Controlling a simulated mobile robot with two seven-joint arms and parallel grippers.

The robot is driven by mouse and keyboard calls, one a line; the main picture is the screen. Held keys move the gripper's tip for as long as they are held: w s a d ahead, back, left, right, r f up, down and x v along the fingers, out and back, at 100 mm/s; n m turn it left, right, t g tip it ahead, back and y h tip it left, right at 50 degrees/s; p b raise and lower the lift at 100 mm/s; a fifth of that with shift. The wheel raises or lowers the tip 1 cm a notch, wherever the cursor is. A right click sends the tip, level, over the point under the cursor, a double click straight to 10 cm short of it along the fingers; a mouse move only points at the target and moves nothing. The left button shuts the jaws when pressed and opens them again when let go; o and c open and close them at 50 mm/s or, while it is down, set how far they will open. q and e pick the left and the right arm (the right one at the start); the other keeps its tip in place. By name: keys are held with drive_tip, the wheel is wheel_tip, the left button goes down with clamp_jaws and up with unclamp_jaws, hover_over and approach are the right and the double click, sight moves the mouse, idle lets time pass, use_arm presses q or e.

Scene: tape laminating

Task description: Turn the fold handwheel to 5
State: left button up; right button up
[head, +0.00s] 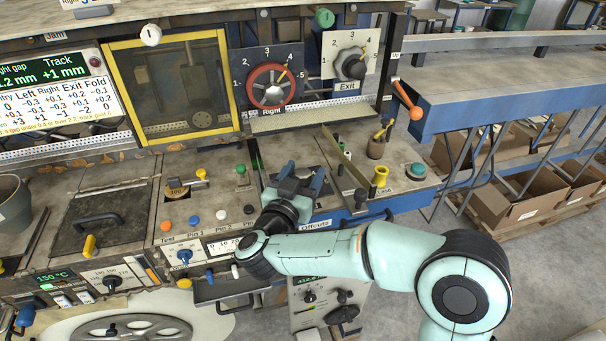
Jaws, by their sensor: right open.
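No dial labelled Fold is readable on a handwheel in the head view; the word Fold shows only as a column on the screen (50,105). A red-rimmed handwheel (271,88) labelled Right has a 1 to 5 scale, its yellow pointer towards 4. My left gripper is out of view.
A yellow-framed window (170,88) stands left of the Right dial. An orange-knobbed lever (408,101) sticks out at the right. A grey slotted wheel (130,328) shows below.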

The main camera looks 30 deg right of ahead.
drive_tip(key=shift+a, duration=0.1)
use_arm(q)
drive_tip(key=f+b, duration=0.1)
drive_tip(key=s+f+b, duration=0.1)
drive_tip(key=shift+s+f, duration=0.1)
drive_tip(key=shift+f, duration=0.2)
use_arm(e)
drive_tip(key=v, duration=1.3)
drive_tip(key=shift+s+a, duration=0.1)
